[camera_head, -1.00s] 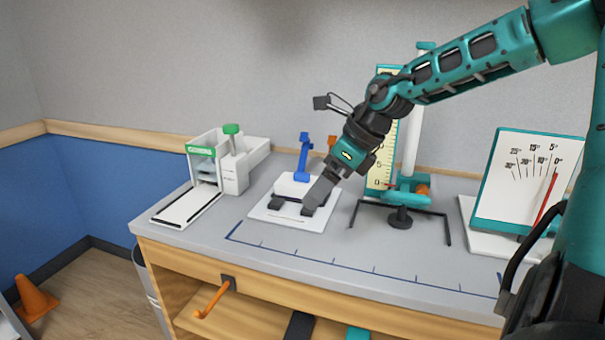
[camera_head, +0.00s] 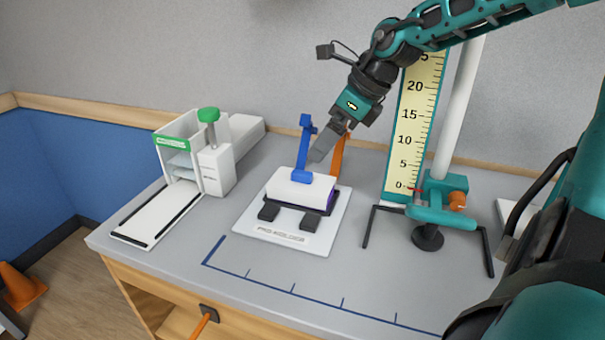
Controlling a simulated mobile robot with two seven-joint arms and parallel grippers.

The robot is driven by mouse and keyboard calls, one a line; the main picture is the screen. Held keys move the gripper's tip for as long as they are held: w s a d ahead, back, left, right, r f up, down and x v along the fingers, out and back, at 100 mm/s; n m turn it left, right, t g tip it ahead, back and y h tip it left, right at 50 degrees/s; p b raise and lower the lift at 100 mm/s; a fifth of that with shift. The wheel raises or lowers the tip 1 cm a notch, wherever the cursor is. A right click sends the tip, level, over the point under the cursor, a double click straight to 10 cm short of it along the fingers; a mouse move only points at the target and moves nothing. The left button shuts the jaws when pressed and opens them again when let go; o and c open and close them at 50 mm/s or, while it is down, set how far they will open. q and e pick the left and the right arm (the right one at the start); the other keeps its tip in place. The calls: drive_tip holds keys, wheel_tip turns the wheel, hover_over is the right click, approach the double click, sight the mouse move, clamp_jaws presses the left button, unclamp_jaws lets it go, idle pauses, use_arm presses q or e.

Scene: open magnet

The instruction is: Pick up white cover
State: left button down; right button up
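The white cover (camera_head: 283,187) appears to be the rounded white block on top of a small device on the worktable. A blue lever (camera_head: 304,148) stands upright at it, and an orange lever (camera_head: 337,158) rises behind its right side. The device has a white base plate (camera_head: 262,233) with two dark pads at the front. My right gripper (camera_head: 323,150) reaches in from the upper right and hangs above the back right of the cover, near both levers and apart from the cover. Only one finger shows clearly, so its opening is unclear. My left gripper is not in view.
A white device with a green knob (camera_head: 208,115) stands at the left. A stand with a yellow scale (camera_head: 410,130) and teal base is close on the right, its black legs reaching forward. The grey tabletop (camera_head: 225,300) is clear in front, marked with a blue line.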

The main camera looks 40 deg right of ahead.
sight(302, 172)
drive_tip(key=shift+b+x, duration=0.6)
drive_tip(key=shift+x, duration=5.75)
drive_tip(key=shift+s, duration=0.1)
drive_tip(key=shift+c, duration=0.5)
drive_tip(key=c, duration=0.7)
